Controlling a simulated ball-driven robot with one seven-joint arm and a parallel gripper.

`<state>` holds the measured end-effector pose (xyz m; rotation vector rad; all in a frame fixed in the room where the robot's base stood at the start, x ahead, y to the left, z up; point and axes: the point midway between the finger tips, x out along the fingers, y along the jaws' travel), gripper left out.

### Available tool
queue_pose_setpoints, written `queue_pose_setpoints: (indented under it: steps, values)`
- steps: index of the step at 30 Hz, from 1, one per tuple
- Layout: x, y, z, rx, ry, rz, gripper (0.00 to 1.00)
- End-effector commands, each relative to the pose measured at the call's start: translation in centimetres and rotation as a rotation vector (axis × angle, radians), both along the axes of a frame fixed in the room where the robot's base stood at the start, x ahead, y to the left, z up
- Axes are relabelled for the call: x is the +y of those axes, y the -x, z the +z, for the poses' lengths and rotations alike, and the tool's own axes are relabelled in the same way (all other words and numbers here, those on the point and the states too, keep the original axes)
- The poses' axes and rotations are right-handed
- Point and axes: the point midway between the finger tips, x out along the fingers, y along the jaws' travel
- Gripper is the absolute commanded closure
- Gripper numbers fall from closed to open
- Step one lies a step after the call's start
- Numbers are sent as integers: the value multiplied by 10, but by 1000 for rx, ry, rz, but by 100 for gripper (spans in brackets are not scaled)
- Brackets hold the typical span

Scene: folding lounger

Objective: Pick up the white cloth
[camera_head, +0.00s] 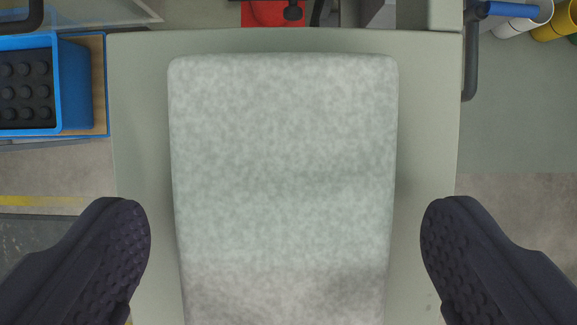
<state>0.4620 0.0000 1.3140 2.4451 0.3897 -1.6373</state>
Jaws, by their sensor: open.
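A pale, mottled whitish-grey cloth (285,160) lies flat on the lounger's grey-green surface (430,140), long side running up and down the view. Its far edge is near the top, and its near end runs out of the bottom of the picture. My gripper (285,230) is open, with one dark ridged finger on each side of the cloth. Both fingers appear apart from the cloth, and nothing is between them except the view of the cloth below. I cannot tell how high the fingers are above it.
A blue crate (75,85) with a dark studded block (28,88) stands at the upper left. A dark armrest-like bar (470,60) runs along the right edge. White (520,20) and yellow (558,22) containers are at the upper right. A red item (268,13) shows beyond the far edge.

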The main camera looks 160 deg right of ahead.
Motion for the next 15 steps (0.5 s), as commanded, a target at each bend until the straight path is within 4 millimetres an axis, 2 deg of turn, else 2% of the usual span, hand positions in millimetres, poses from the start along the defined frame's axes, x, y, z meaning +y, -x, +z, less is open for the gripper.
queue_pose_setpoints:
  steps: [3, 15]
  values:
    - [2, -4, -10, 0, 0, 1, 1]
    - [1, -5, -10, -2, 1, -1, 1]
